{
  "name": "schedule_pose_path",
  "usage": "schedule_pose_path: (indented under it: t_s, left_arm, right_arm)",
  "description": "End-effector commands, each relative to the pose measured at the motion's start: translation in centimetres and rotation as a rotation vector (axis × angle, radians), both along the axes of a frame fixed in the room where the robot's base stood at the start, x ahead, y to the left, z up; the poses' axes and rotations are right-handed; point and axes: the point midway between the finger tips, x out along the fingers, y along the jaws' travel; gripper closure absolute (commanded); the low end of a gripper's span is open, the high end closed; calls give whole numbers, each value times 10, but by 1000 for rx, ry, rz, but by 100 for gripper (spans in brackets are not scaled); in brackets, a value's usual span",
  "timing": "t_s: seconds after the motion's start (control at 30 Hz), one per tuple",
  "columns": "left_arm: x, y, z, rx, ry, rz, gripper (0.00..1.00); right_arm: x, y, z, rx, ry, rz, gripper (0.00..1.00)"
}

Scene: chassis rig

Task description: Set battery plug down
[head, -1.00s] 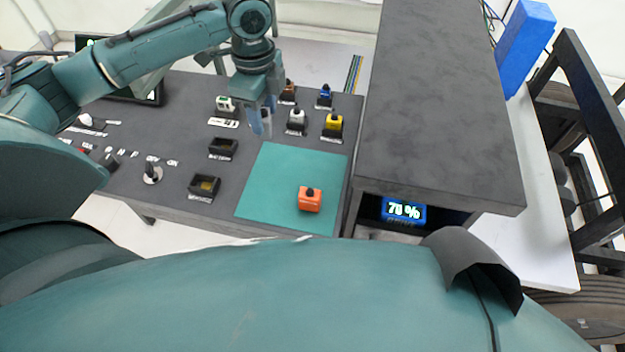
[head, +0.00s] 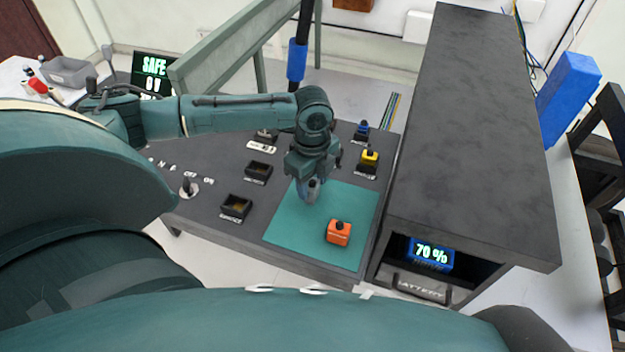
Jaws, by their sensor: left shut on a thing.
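My left gripper (head: 309,193) is over the upper left part of the teal mat (head: 320,212), pointing down. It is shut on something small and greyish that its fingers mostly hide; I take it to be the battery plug. I cannot tell whether it touches the mat. An orange block with a black knob (head: 339,234) stands on the mat to the lower right of the gripper, apart from it. My right gripper is not in view.
Two dark open holders (head: 258,172) (head: 236,207) stand left of the mat. A yellow plug (head: 369,159) and a blue plug (head: 361,130) stand behind it. A tall dark cabinet (head: 470,130) with a 70 % display (head: 431,254) borders the bench on the right. The mat's front left is clear.

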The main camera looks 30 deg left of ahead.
Motion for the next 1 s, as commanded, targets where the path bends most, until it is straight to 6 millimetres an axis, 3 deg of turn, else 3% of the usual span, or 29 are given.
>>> schedule_pose_path:
  t_s: [0.33,0.37,0.6,0.87,1.0]
  left_arm:
    - [0,0,-2,0,-1,0,80]
    - [0,0,-3,0,-1,0,55]
    - [0,0,-2,0,-1,0,35]
    - [1,0,-1,1,-2,0,35]
    - [1,0,11,1,-3,0,35]
  right_arm:
    - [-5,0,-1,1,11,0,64]
    - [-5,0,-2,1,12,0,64]
    - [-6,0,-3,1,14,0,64]
    - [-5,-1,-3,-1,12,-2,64]
    - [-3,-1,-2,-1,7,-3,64]
